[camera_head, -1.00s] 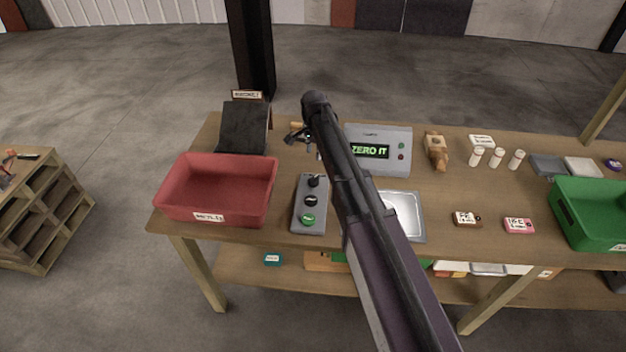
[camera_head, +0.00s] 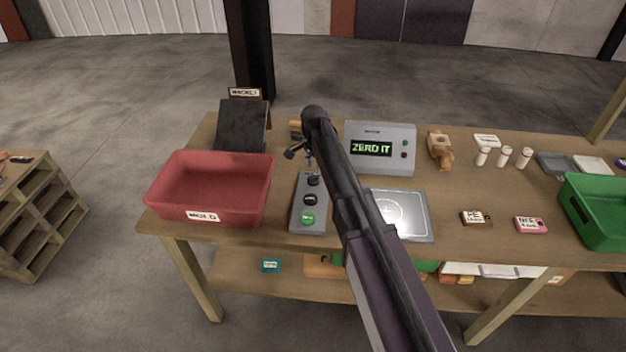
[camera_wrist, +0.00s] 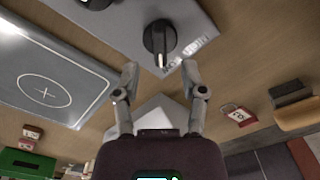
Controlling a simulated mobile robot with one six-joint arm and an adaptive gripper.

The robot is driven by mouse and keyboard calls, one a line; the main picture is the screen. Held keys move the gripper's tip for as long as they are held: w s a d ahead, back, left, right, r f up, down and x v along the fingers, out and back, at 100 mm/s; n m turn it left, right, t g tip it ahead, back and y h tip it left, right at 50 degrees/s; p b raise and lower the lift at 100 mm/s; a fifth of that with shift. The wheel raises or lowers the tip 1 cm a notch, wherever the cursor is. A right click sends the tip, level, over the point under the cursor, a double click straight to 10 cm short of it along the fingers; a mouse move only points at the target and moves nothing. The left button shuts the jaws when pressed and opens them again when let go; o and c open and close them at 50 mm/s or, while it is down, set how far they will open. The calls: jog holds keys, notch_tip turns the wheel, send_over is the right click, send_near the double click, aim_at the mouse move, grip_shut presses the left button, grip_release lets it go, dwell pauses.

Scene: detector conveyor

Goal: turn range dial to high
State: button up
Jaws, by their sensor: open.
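The grey control box (camera_head: 299,221) stands on the table, right of the red bin. It carries two black knobs, a far one (camera_head: 313,180) and a middle one (camera_head: 310,199), and a green button (camera_head: 307,218) at its near end. In the wrist view a black dial (camera_wrist: 160,38) with a pale pointer mark sits on the grey panel, ahead of my fingertips. In the head view my gripper (camera_head: 303,151) shows small beyond the box, partly hidden by my arm.
The red bin (camera_head: 208,214) is close on the left. A grey display unit (camera_head: 398,134) reading "ZERO IT" stands behind right. A plate with a cross mark (camera_head: 418,217) lies right of the box. A dark angled stand (camera_head: 241,125) is at back left.

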aim_at(313, 175)
jog(key=shift+f+b, duration=1.75)
jog(key=shift+f, duration=0.3)
grip_shut()
